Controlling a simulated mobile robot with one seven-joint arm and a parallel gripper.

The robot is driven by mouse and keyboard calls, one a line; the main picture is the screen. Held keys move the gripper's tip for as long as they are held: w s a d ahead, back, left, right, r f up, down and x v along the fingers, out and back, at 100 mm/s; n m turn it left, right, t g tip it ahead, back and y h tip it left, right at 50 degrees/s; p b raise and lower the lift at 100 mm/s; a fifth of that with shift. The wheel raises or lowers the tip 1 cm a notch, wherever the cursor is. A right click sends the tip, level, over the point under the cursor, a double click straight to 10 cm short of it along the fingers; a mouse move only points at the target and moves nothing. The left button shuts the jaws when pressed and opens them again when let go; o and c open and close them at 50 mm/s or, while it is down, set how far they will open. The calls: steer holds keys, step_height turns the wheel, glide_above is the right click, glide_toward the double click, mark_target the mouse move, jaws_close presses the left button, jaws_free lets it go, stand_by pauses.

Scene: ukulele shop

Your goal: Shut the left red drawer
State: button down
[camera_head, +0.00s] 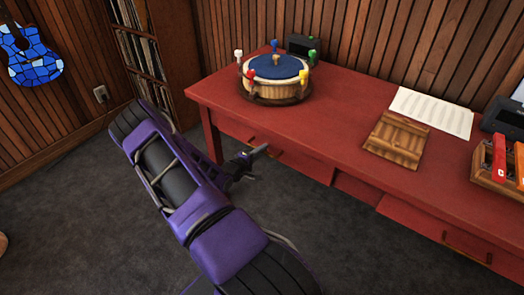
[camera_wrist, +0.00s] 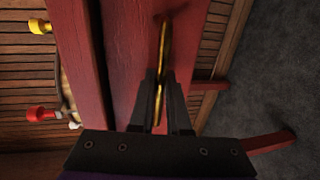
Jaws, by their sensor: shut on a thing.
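The left red drawer (camera_head: 300,163) is under the left part of the red table. Its front also fills the middle of the wrist view (camera_wrist: 135,45). Whether it stands a little out from the table I cannot tell exactly; a dark strip separates its front from the tabletop edge in the wrist view. Its brass handle (camera_wrist: 164,48) is a thin bar. My gripper (camera_wrist: 161,88) is shut on this handle, one finger on each side of it. In the head view my gripper (camera_head: 258,153) is at the drawer front, and it hides part of the handle.
The red table (camera_head: 330,120) carries a round drum-like stand with coloured pegs (camera_head: 275,78), a wooden board (camera_head: 397,138), a paper sheet (camera_head: 432,111) and a crate (camera_head: 495,178). A right red drawer (camera_head: 425,222) is farther right. A record shelf (camera_head: 150,50) stands left.

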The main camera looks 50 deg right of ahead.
steer(key=shift+d+r, duration=0.15)
steer(key=shift+d, duration=0.05)
steer(key=c, duration=0.9)
jaws_free()
steer(key=p+v, duration=0.1)
steer(key=v, duration=1.6)
steer(key=shift+s+a+p, duration=0.1)
steer(key=shift+a+p, duration=0.1)
steer(key=shift+p, duration=0.15)
